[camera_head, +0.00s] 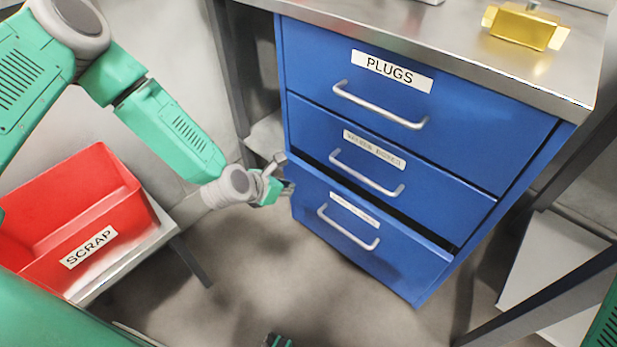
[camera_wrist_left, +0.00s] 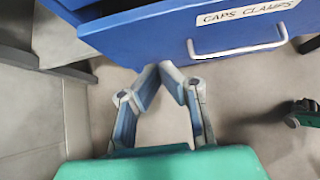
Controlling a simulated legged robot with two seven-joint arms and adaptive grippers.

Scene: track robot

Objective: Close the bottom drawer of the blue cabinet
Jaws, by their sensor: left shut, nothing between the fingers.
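The blue cabinet (camera_head: 420,120) stands under a metal worktop and has three drawers. Its bottom drawer (camera_head: 400,252) is partly open: its front sticks out, with a dark gap above it. It has a silver bar handle (camera_head: 347,232). In the left wrist view the bottom drawer front (camera_wrist_left: 160,38) carries a label reading CAPS CLAMPS. My left gripper (camera_head: 284,178) is shut and empty at the left end of this drawer front. In the left wrist view its fingertips (camera_wrist_left: 165,66) meet by the drawer's edge; I cannot tell whether they touch it.
The top drawer (camera_head: 450,115), labelled PLUGS, and the middle drawer (camera_head: 425,180) look closed. A red SCRAP bin (camera_head: 110,200) stands on a low table at left. A yellow block (camera_head: 523,27) lies on the worktop (camera_head: 440,40). The floor before the cabinet is clear.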

